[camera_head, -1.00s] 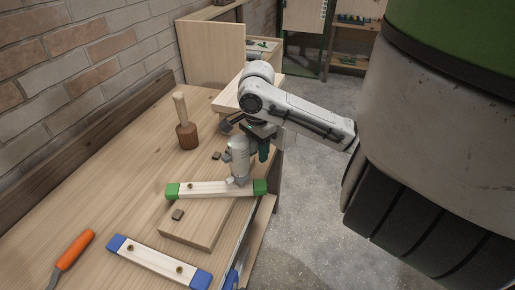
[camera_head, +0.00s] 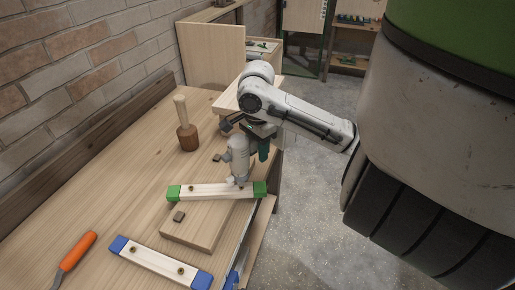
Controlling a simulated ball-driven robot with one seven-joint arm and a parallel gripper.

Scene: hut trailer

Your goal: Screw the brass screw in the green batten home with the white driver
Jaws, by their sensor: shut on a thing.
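The green batten (camera_head: 213,191), pale wood with green ends, lies across a wooden block (camera_head: 205,225) on the bench. One brass screw (camera_head: 192,188) shows near its left end. The white driver (camera_head: 238,160) stands upright over the batten's right part, its lower end at the batten. Whether it touches a screw there is hidden by the driver itself. My gripper (camera_head: 246,136) is shut on the white driver from above and behind; its fingertips are partly hidden.
A blue-ended batten (camera_head: 158,262) with two brass screws lies in front. An orange-handled tool (camera_head: 77,251) lies at the left front, a wooden mallet (camera_head: 187,137) stands behind. A small dark block (camera_head: 179,217) sits on the wooden block. The bench's left middle is clear.

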